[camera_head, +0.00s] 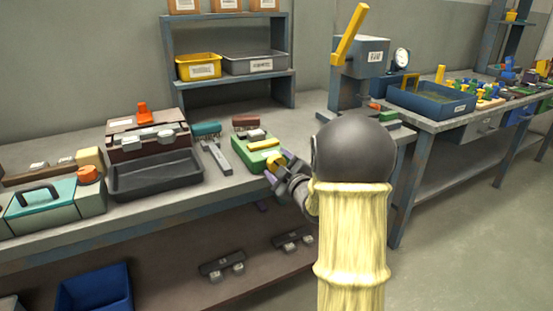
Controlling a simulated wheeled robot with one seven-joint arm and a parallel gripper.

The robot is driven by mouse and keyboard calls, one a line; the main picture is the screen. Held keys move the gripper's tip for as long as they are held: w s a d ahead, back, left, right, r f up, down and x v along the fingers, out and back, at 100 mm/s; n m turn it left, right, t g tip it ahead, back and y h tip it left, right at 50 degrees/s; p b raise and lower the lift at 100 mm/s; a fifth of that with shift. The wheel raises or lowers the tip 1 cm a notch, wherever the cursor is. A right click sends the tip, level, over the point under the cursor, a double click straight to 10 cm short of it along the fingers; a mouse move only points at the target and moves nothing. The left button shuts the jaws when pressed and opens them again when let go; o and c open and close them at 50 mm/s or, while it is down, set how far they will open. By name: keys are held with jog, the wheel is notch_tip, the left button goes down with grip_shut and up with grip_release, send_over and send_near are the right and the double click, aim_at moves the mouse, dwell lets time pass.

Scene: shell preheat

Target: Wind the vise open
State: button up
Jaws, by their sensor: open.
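A green device (254,159) with a yellow bar on top sits at the front edge of the workbench; it looks like the vise. A round yellow knob or handle (275,162) shows at its front right side. My gripper (279,167) is open, with its purple fingertips on either side of the yellow knob. I cannot tell whether the fingers touch it. My arm comes in from the lower right and hides the bench edge behind it. How far the vise's jaws are apart is too small to tell.
Brushes (208,132) and a grey-handled tool lie left of the vise. A dark tray (155,176) and a teal toolbox (45,207) stand farther left. A blue-grey press (360,60) with a yellow lever and a blue bin (430,100) are at the right.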

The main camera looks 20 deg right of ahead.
jog(key=shift+a+f, duration=0.2)
